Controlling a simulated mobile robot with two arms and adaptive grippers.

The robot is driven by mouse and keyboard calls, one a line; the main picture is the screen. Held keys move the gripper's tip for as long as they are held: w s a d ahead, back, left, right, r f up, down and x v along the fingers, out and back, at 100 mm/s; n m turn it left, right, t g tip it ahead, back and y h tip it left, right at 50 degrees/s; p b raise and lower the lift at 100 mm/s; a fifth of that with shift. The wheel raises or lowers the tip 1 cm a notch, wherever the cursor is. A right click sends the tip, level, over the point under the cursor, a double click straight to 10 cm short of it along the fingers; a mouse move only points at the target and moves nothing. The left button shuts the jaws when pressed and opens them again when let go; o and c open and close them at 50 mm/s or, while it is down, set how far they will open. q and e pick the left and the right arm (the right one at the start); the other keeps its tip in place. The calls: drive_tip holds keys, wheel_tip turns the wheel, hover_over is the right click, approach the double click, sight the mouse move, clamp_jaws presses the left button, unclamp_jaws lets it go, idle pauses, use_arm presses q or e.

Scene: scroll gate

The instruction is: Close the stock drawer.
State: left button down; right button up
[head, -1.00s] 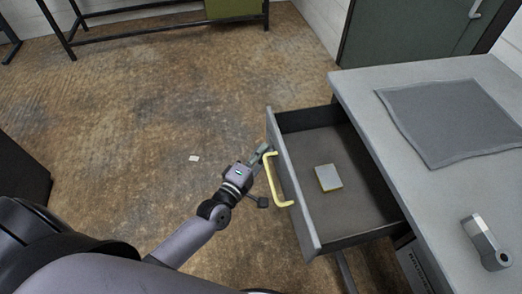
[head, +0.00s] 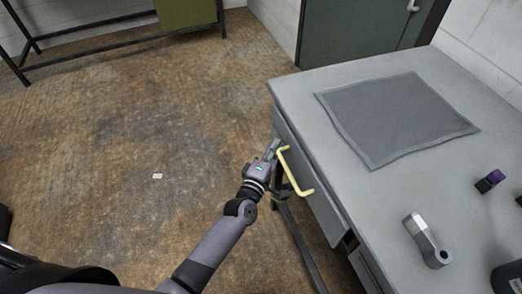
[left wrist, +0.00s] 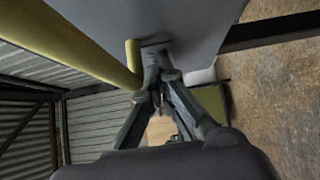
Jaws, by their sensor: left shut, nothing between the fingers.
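The stock drawer's grey front (head: 316,204) sits in under the grey desk top (head: 297,98), with no open interior showing. I cannot tell whether a small gap is left. Its yellow bar handle (head: 294,173) sticks out from the front. My left gripper (head: 276,147) is shut and empty at the drawer front, beside the handle's far end. In the left wrist view, its fingertips (left wrist: 157,48) meet the grey drawer panel (left wrist: 195,22), just right of the yellow handle (left wrist: 133,56). My right gripper is not in view.
A grey mat (head: 395,118), a metal lever part (head: 427,241) and a small purple-and-black item (head: 490,181) lie on the desk. A dark-framed bench (head: 110,38) stands at the back left. The brown floor left of the desk is mostly clear.

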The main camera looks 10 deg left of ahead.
use_arm(q)
drive_tip(key=shift+w+d, duration=0.4)
drive_tip(key=shift+d, duration=0.2)
drive_tip(key=shift+w+d, duration=0.4)
drive_tip(key=shift+d, duration=0.2)
drive_tip(key=shift+r, duration=0.1)
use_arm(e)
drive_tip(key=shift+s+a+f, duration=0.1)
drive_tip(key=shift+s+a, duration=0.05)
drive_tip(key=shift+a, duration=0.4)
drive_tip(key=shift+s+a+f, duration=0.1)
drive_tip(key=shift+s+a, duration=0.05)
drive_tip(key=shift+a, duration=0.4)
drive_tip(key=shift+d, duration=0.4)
